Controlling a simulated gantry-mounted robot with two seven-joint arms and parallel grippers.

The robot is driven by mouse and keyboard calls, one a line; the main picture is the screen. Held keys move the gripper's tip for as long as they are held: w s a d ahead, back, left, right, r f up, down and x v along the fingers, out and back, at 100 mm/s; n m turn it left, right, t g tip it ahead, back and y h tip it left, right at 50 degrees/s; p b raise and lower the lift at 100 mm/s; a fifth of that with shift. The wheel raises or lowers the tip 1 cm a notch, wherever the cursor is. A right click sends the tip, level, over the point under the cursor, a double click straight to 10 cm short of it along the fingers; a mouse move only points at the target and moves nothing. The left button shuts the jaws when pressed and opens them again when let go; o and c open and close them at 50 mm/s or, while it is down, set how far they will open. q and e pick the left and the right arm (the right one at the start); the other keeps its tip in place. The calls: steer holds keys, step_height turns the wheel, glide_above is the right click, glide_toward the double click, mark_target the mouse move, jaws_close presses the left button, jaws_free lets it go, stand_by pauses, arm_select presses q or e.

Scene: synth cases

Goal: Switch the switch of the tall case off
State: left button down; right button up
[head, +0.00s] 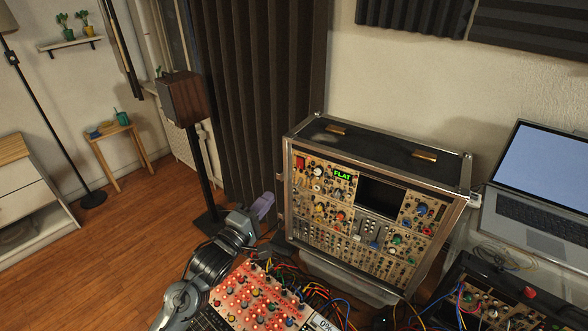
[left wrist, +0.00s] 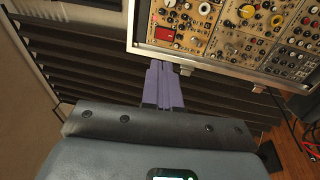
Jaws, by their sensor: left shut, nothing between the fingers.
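My left gripper (head: 264,204) is shut and empty, with purple fingers, just left of the case's left edge and lower than the switch. In the left wrist view its fingertips (left wrist: 161,66) are close to the case's metal frame, apart from the switch. My right gripper is out of view.
A red panel with knobs and cables (head: 258,297) lies in front of the case. A laptop (head: 535,205) stands at the right, above another cabled unit (head: 490,300). A speaker on a stand (head: 182,98) and a dark curtain (head: 255,90) are behind on the left.

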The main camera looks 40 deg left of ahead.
arm_select(q)
steer(key=p, duration=0.2)
glide_toward(300, 161)
steer(key=w, duration=0.5)
steer(key=shift+a+r, duration=0.3)
steer(key=shift+a, duration=0.05)
steer(key=shift+w, duration=0.9)
steer(key=shift+r, duration=0.1)
